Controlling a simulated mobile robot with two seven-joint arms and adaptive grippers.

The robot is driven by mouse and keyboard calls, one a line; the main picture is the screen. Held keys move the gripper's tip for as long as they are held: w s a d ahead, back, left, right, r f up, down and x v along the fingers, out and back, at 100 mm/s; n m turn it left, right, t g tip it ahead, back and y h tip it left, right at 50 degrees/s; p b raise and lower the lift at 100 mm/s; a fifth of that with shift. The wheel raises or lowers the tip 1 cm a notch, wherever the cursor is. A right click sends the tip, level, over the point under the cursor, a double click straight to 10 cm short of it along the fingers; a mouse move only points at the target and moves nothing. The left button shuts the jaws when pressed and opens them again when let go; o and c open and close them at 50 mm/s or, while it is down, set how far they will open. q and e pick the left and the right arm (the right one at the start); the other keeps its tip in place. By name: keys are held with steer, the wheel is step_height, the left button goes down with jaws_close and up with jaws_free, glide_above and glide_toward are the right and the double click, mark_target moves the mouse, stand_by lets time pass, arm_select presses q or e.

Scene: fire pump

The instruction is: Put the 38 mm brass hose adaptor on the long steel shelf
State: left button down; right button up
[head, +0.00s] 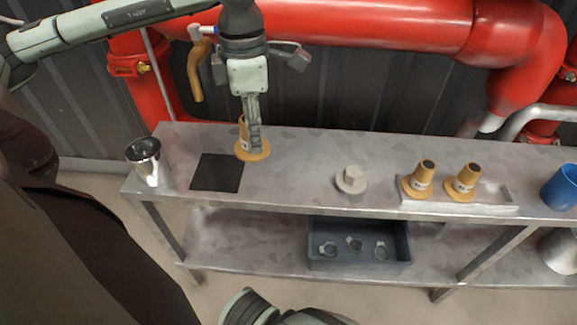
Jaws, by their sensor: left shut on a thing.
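My left gripper (254,128) points down and is shut on a brass hose adaptor (244,150), a tapered piece with a wide base. The adaptor is upright at the back of the long steel shelf (300,183), just right of a black mat (217,172). I cannot tell whether its base touches the shelf top. Two similar brass adaptors with white labels, a left one (420,180) and a right one (463,184), stand in a grey holder at the right. The label sizes are too small to read. My right gripper is out of view.
A shiny metal cup (147,162) stands at the shelf's left end. A grey cap (351,180) sits mid-shelf, and a blue cup (562,187) at the far right. A dark bin (330,262) with several rings is on the lower shelf. Red pipes (370,22) run behind.

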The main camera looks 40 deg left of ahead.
arm_select(q)
steer(key=s+n, duration=0.1)
steer(key=n, duration=0.1)
steer(key=s+a+n, duration=0.1)
steer(key=n, duration=0.1)
steer(key=s+a+n, duration=0.1)
steer(key=n, duration=0.1)
steer(key=shift+a+r+b, duration=0.2)
steer(key=shift+r+b, duration=0.15)
steer(key=shift+b, duration=0.05)
steer(key=w+d+f+n, duration=0.1)
steer(key=w+d+f, duration=0.1)
steer(key=f, duration=0.1)
steer(key=w+d+f+p, duration=0.1)
steer(key=w+d+f, duration=0.1)
steer(key=w+f, duration=0.1)
steer(key=w+d+f+n, duration=0.1)
steer(key=w+d+f, duration=0.2)
steer(key=f, duration=0.1)
steer(key=shift+w+f+n+p, duration=0.2)
steer(key=shift+n+p, duration=0.1)
steer(key=shift+p, duration=0.1)
steer(key=shift+f, duration=0.1)
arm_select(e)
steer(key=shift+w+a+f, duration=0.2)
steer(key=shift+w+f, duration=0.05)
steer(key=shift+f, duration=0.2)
